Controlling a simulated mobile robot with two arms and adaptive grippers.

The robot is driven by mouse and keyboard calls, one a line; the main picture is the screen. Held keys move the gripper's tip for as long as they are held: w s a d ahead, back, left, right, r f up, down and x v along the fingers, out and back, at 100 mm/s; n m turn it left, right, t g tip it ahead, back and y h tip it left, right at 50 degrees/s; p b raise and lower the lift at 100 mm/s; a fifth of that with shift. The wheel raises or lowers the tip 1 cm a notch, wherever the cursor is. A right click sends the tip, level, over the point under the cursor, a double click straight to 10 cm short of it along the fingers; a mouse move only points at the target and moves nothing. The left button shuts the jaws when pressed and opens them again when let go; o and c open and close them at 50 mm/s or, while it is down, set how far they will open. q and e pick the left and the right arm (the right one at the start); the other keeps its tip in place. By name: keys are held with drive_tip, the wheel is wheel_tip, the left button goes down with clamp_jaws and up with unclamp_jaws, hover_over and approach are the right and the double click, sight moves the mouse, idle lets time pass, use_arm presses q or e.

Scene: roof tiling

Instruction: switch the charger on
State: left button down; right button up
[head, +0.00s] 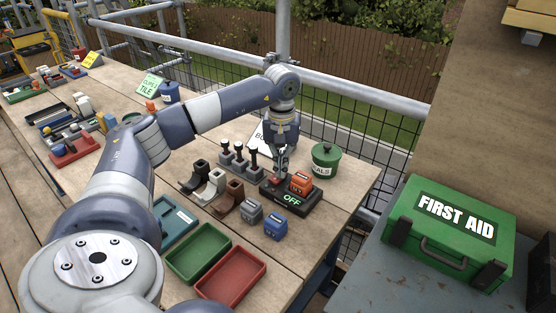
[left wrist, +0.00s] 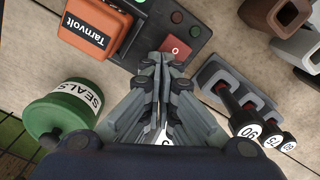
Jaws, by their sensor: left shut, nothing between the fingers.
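The charger (head: 305,203) is a dark box on the right of the bench, with "OFF" lit on its front. An orange battery (head: 300,182) marked Tarnvolt sits in it, and it also shows in the left wrist view (left wrist: 95,30). A red switch marked 0 (left wrist: 175,48) is on the charger's top beside the battery. My left gripper (head: 279,178) points down over the switch; its fingers (left wrist: 168,64) are shut and empty, with the tips right by the switch's edge. I cannot tell whether they touch it. My right gripper is not in view.
A green SEALS pot (head: 325,160) stands behind the charger. A grey and a blue battery (head: 276,226) stand in front. A rack of black-handled tools (head: 238,158) and several pipe pieces (head: 214,186) stand left. Green and red trays (head: 231,278) lie nearer.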

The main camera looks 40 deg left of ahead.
use_arm(q)
drive_tip(key=shift+r+p, duration=0.75)
drive_tip(key=shift+p, duration=0.1)
wheel_tip(320, 180, up, 2)
drive_tip(key=shift+r+p, duration=0.1)
drive_tip(key=shift+p, duration=0.7)
wheel_tip(320, 180, up, 3)
drive_tip(key=shift+r+p, duration=0.1)
drive_tip(key=shift+p, duration=1.15)
